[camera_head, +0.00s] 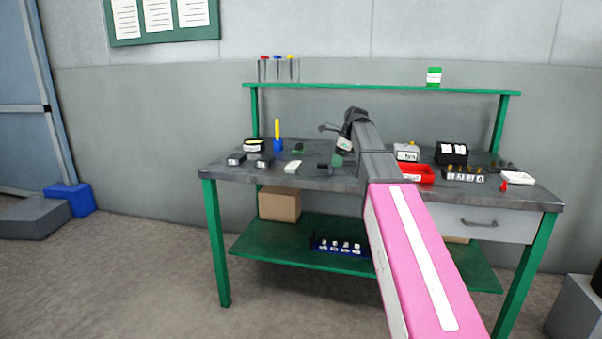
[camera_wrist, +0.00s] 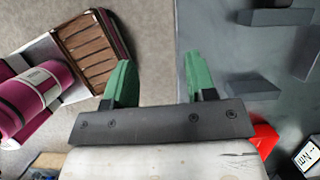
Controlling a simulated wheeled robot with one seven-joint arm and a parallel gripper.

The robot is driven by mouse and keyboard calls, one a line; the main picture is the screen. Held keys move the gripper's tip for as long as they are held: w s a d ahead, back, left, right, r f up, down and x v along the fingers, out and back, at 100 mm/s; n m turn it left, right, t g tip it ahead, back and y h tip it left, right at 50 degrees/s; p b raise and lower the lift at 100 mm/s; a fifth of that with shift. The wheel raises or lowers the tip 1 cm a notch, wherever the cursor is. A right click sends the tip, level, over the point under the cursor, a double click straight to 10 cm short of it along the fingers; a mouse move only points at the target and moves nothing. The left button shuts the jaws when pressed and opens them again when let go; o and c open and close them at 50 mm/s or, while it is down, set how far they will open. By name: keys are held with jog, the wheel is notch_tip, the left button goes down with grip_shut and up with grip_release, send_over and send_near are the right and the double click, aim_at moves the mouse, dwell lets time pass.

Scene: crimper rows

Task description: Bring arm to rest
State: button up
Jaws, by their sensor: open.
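My arm reaches from the bottom right of the head view over the workbench. My gripper (camera_head: 337,159) is at its far end, small and partly hidden by the arm, above the middle of the bench top. In the wrist view my gripper (camera_wrist: 160,80) shows two green fingers set well apart. It is open, with nothing between the fingers.
The grey workbench (camera_head: 228,172) carries several small parts, a red tray (camera_head: 424,177) and a white dish (camera_head: 490,177). A green shelf (camera_head: 400,89) runs above the back. A cardboard box (camera_head: 279,204) stands on the lower shelf.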

jog(key=s+d+f+n+h, duration=0.1)
jog(key=s+f+n, duration=0.45)
jog(key=f, duration=0.65)
jog(key=s+d+f+n+h, duration=0.15)
jog(key=s+f+n, duration=0.25)
jog(key=s+f, duration=0.55)
jog(key=s+d+f+n+g+h, duration=0.1)
jog(key=s+d+f+n, duration=0.1)
jog(key=s+f+n, duration=0.8)
jog(key=s+f, duration=0.3)
jog(key=f, duration=0.5)
jog(key=shift+s+d+h, duration=0.35)
jog(key=shift+d, duration=0.05)
